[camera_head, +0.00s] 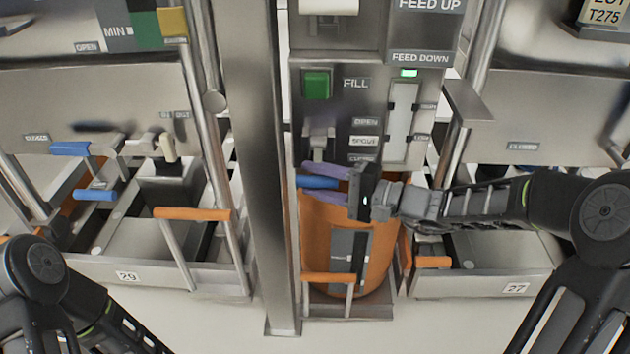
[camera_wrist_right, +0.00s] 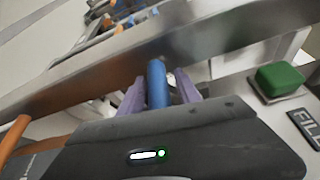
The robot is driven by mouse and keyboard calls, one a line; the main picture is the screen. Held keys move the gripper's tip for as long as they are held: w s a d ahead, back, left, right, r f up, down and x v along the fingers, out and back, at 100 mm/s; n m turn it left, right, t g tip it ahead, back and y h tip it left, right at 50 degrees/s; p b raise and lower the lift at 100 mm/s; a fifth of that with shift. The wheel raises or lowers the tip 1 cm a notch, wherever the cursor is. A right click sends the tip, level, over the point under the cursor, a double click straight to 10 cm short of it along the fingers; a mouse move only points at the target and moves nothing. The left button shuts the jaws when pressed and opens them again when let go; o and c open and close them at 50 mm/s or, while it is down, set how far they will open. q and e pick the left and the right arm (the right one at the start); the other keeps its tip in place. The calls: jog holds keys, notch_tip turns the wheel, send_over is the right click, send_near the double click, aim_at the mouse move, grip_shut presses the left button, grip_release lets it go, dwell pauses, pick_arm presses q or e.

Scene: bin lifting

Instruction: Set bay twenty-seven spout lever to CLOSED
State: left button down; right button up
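The blue spout lever handle (camera_head: 317,182) sticks out below the grey lever mount (camera_head: 319,135) on the middle panel. It sits level with or just below the lowest of the labels OPEN, SPOUT (camera_head: 364,141) and a partly hidden one. My right gripper (camera_head: 322,181) reaches in from the right, its purple fingers above and below the handle. In the right wrist view the blue handle (camera_wrist_right: 157,84) lies between the fingers with a gap on the right side, so the gripper looks open around it. My left arm shows at the lower left; its gripper is out of view.
An orange bin (camera_head: 388,250) stands below the handle. The tag 27 (camera_head: 515,288) is on the right tray, the tag 29 (camera_head: 127,277) on the left one. A steel post (camera_head: 258,200) stands left of the panel. A green FILL button (camera_head: 316,84) is above the lever.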

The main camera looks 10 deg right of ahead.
aim_at(340, 186)
jog(key=shift+o, duration=1.2)
jog(key=shift+w+d+f, duration=0.15)
jog(key=shift+f, duration=0.1)
jog(key=shift+p+v, duration=1.2)
jog(key=shift+v, duration=2.7)
jog(key=shift+r, duration=0.1)
